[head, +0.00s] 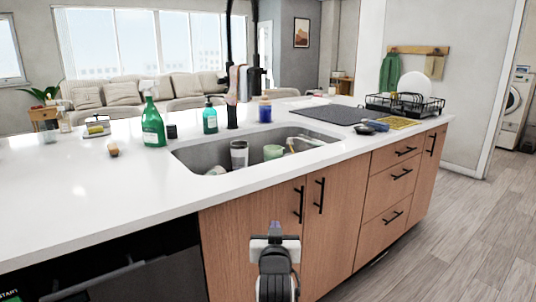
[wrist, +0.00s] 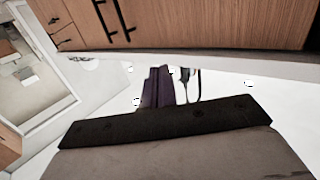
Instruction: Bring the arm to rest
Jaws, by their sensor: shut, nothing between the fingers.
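My gripper (head: 276,229) is at the bottom middle of the head view, in front of the wooden cabinet doors and below the countertop edge. My dark arm link shows just below it. In the wrist view the purple fingers of my gripper (wrist: 158,87) are together, with nothing held between them. The cabinet fronts with black handles show at the top of the wrist view. The exact gap between my gripper and the cabinet is hard to tell.
The island countertop (head: 75,195) carries a sink (head: 190,157) with cups in it, a green spray bottle (head: 152,125), a teal soap bottle (head: 210,118) and a dish rack (head: 410,105). A dark dishwasher front (head: 165,278) is at lower left. Open floor (head: 455,240) lies to the right.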

